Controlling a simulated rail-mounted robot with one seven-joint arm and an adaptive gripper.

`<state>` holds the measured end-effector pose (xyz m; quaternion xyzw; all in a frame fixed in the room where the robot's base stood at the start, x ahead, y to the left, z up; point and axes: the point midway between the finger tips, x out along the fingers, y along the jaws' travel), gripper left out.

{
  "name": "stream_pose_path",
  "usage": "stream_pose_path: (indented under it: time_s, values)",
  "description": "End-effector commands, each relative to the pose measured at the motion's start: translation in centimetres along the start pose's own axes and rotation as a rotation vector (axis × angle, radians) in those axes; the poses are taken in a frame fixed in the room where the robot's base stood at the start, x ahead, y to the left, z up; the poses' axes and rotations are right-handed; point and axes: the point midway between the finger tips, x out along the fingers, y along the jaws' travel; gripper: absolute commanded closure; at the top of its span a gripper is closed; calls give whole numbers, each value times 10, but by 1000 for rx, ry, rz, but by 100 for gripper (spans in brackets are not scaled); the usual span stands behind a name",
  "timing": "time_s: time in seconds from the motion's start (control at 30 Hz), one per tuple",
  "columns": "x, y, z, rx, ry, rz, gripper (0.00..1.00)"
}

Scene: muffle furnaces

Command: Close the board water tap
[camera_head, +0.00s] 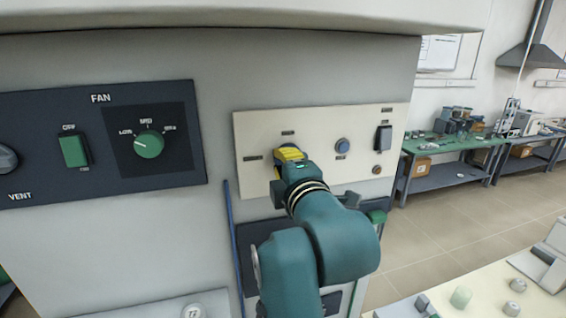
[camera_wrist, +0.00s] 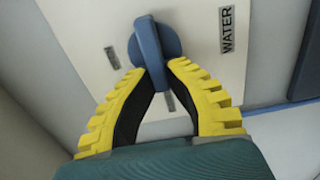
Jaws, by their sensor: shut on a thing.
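The water tap (camera_wrist: 150,38) is a blue knob with a bar handle on a cream board (camera_head: 252,132). The board also fills much of the wrist view (camera_wrist: 85,30), and a "WATER" label (camera_wrist: 227,28) is beside the tap. My gripper (camera_wrist: 158,67) has its yellow fingers on both sides of the bar handle and is shut on it. In the head view my gripper (camera_head: 290,154) is at the left-middle of the board and hides the tap.
The board also carries a round blue-grey button (camera_head: 342,145) and a dark switch (camera_head: 383,139). A fan panel (camera_head: 100,145) with a green switch and knob is to the left. A blue pipe (camera_head: 233,240) runs below the board. Workbenches (camera_head: 450,146) stand far right.

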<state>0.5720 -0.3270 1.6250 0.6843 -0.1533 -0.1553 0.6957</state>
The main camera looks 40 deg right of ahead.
Motion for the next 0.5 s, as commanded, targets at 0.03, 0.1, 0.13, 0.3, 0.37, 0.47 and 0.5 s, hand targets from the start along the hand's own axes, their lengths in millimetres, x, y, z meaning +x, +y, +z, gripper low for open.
stream_pose_path:
  time_s: [0.03, 0.1, 0.13, 0.3, 0.37, 0.47, 0.5]
  values:
    - [2, -4, 0, 0, 1, -9, 100]
    - [2, -5, 0, 0, 1, -9, 84]
    - [2, -5, 0, 0, 1, -9, 78]
    - [1, -3, 0, 1, 1, -6, 58]
    - [1, -2, 0, 1, 1, -5, 58]
    - [0, -2, 0, 1, 0, -4, 58]
    - [0, -2, 0, 1, 0, -3, 58]
